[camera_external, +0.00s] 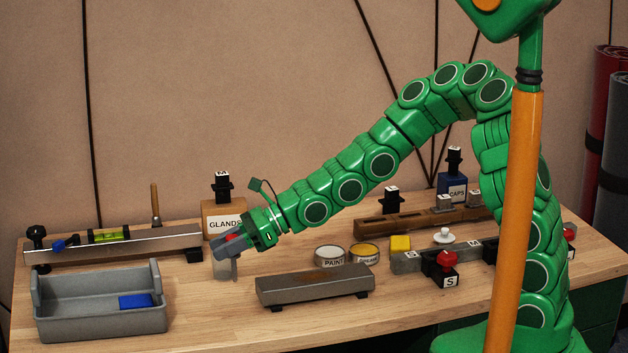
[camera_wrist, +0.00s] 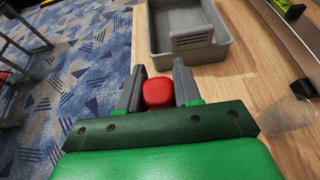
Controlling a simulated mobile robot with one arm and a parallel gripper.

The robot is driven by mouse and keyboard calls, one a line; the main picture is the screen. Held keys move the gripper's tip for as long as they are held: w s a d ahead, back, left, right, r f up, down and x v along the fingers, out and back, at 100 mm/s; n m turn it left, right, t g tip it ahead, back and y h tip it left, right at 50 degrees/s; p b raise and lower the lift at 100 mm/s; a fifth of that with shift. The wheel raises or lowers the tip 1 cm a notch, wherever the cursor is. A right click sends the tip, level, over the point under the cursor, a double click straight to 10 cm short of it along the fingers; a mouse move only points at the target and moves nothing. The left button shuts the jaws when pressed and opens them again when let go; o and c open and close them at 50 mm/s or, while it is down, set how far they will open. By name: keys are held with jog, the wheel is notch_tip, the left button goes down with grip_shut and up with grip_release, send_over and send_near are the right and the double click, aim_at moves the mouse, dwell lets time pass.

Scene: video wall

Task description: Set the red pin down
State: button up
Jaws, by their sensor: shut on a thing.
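My gripper (camera_external: 228,243) is shut on the red pin (camera_external: 233,238), held above the wooden table at its left half. In the wrist view, the red pin (camera_wrist: 159,92) sits between the two grey fingers of my gripper (camera_wrist: 158,91). Only its rounded red end shows clearly; the rest is hidden by the fingers and wrist. The pin is apart from the tabletop.
A grey tray (camera_external: 100,324) with a blue block (camera_external: 136,301) stands at the front left; the tray (camera_wrist: 226,47) shows ahead in the wrist view. A clear cup (camera_external: 225,269) stands near my gripper. A grey bar (camera_external: 315,287) lies to the right. Bare wood (camera_external: 205,315) shows between.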

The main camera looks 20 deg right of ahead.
jog(key=shift+w+d+r, duration=0.2)
jog(key=shift+w+r, duration=0.05)
jog(key=shift+r, duration=0.15)
jog(key=w+d+r+m+t, duration=0.2)
jog(key=w+d, duration=0.7)
jog(key=d, duration=0.3)
jog(key=w+d+r+m+t, duration=0.1)
jog(key=w+d+m+t, duration=0.15)
jog(key=w+d, duration=0.7)
jog(key=w+a+f, duration=0.3)
jog(key=w+f, duration=0.6)
jog(key=w, duration=0.2)
jog(key=shift+a+f+h, duration=0.15)
jog(key=shift+a+h, duration=0.15)
jog(key=shift+h, duration=0.1)
jog(key=shift+w+a+f, duration=0.1)
jog(key=shift+w+f, duration=0.1)
jog(key=shift+f, duration=0.7)
jog(key=shift+w+f, duration=0.15)
jog(key=shift+f, duration=0.7)
jog(key=shift+f, duration=0.1)
